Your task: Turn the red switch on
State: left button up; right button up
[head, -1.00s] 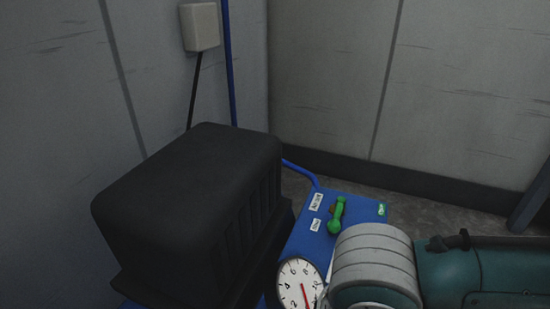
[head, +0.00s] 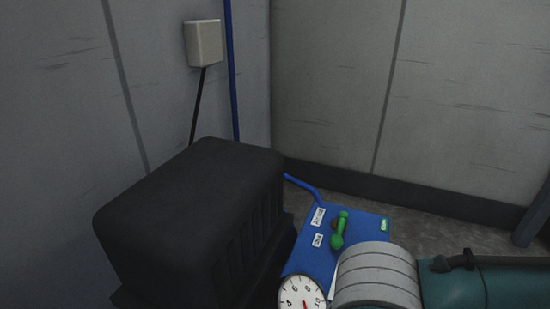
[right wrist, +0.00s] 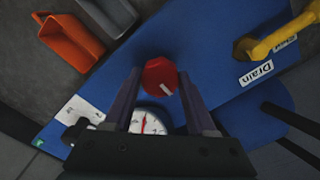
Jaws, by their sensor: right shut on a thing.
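The red switch (right wrist: 160,76) is a small red knob with a white mark, on a blue panel (right wrist: 215,60) in the right wrist view. My right gripper (right wrist: 160,84) is shut on it, with one dark finger on each side. In the head view my right arm comes in from the lower right and hides the switch and the gripper. The blue panel also shows in the head view (head: 313,258). My left gripper is not in view.
A white dial gauge (head: 303,292) sits beside my right arm. A green lever (head: 340,230) and white labels are on the panel. A large black housing (head: 190,215) stands to the left. The right wrist view shows a yellow handle (right wrist: 275,38) and an orange scoop-shaped piece (right wrist: 72,42).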

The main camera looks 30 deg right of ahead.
jog(key=shift+s+r+m+p, duration=0.15)
jog(key=shift+m+p, duration=0.35)
jog(key=shift+p, duration=0.45)
jog(key=m+p, duration=0.4)
jog(key=shift+a+p, duration=0.1)
jog(key=shift+p, duration=0.3)
jog(key=shift+m+p, duration=0.6)
jog(key=shift+m, duration=0.3)
jog(key=m+p, duration=0.1)
jog(key=m, duration=0.1)
jog(key=shift+m, duration=0.4)
jog(key=m+p, duration=0.1)
jog(key=m, duration=0.1)
jog(key=shift+m, duration=0.3)
jog(key=m, duration=0.2)
jog(key=m+p, duration=0.1)
jog(key=m, duration=0.1)
jog(key=shift+f+m, duration=0.2)
jog(key=shift+m, duration=0.6)
